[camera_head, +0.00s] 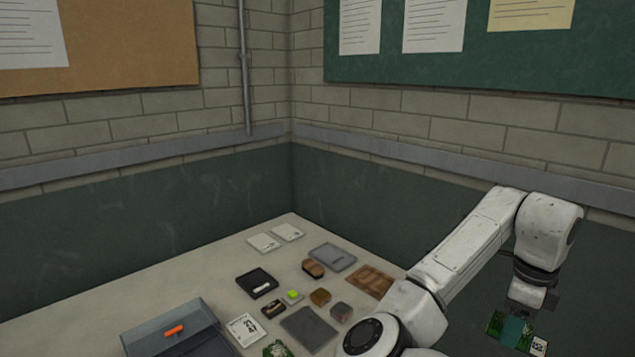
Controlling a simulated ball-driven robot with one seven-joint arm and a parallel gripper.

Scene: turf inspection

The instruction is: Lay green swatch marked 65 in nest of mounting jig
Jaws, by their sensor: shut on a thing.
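My gripper (518,318) is at the lower right, raised beside the table and shut on a green swatch (496,324). The swatch shows grass-like green on both sides of the teal part in front of its middle. A white label (538,345) with dark marks is at its right end; the number is too small to read surely. I cannot tell for certain which table piece is the mounting jig. A grey tray-like plate (332,257) lies at the back, and a dark flat square (308,329) lies nearer.
The table holds a black tray (257,282), a brown brush-like piece (313,268), a bright green block (292,296), a brown board (370,280) and white cards (263,242). Another green piece (277,349) is at the bottom edge.

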